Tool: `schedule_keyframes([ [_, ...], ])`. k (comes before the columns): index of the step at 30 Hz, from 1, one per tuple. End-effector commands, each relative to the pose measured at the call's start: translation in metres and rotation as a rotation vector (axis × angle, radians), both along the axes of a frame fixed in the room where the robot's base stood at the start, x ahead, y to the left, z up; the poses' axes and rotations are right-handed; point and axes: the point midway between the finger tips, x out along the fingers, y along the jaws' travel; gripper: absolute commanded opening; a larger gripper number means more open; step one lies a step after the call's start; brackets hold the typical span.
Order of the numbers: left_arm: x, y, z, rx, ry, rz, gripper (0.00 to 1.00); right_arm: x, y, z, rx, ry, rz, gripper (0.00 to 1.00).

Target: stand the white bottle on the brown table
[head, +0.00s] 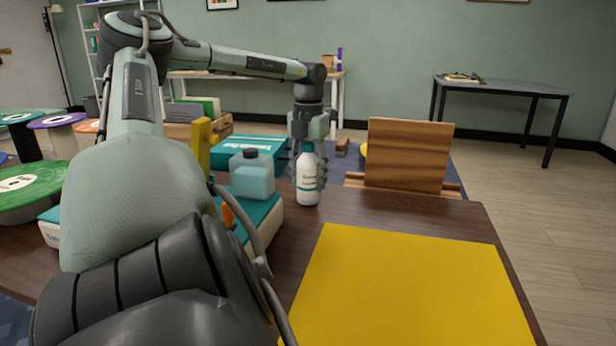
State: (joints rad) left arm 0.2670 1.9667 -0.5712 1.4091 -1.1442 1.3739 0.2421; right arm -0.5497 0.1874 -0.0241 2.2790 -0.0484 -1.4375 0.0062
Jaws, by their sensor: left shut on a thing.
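The white bottle (308,187) has a teal cap and a small label. It is upright at the back part of the brown table (405,212). My left gripper (309,166) reaches down over it from above, with its fingers around the bottle's sides, and is shut on it. The bottle's base appears at the tabletop; I cannot tell whether it touches. My right gripper is not in view.
A yellow mat (405,290) covers the front right of the table. A light-blue jug (252,174) stands on a teal-and-white box (262,222) left of the bottle. A wooden board (408,155) stands upright behind. Bare tabletop lies between bottle and mat.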

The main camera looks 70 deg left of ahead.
Motion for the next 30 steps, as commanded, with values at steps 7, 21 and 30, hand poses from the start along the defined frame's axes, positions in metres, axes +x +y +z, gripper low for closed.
schedule_keyframes([
  [7,0.000,0.000,-0.003,-0.001,0.001,0.000,0.53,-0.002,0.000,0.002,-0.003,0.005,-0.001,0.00],
  [21,0.000,0.000,0.002,0.001,-0.001,0.001,0.67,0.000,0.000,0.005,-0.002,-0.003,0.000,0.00],
  [30,0.000,0.001,0.054,0.003,0.000,0.002,0.67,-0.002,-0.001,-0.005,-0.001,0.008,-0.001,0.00],
])
